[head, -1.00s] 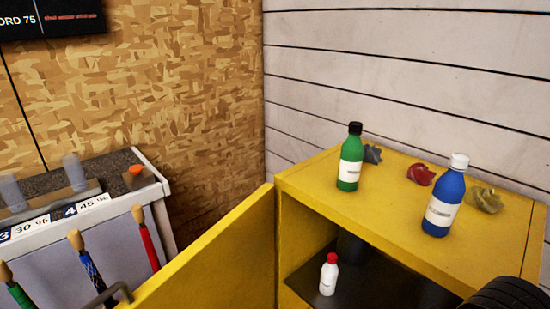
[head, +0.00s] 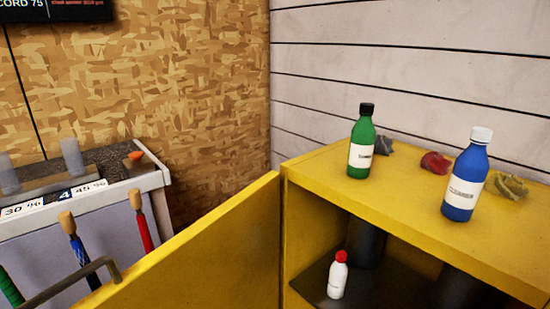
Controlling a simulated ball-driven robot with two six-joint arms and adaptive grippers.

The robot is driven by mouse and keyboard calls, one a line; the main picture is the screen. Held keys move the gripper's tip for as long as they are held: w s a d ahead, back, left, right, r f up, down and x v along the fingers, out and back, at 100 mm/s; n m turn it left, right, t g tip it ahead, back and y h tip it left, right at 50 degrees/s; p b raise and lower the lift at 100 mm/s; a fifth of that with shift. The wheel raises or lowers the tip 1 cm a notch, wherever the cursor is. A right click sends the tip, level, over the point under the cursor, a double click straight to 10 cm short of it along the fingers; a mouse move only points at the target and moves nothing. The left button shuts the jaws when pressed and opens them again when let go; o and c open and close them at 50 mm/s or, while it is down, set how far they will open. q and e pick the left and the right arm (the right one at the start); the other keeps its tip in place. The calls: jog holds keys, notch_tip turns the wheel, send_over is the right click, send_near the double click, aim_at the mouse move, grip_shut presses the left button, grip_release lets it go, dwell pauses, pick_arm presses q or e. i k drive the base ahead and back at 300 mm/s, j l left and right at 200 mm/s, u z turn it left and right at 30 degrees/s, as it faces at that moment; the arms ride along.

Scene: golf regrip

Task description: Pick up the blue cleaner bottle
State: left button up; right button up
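The blue cleaner bottle (head: 467,176) stands upright on top of the yellow cabinet (head: 406,205), toward its right side. It has a white cap and a white label facing me. Neither of my grippers shows in the head view, so nothing of mine is seen touching the bottle.
A green bottle (head: 361,142) stands to its left. Grey (head: 384,146), red (head: 435,162) and yellowish (head: 510,186) crumpled cloths lie behind. The cabinet door (head: 205,248) is open; a small white bottle (head: 338,275) stands inside. A counter (head: 95,195) is at left.

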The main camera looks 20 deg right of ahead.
aim_at(469, 173)
jog(key=z, duration=1.65)
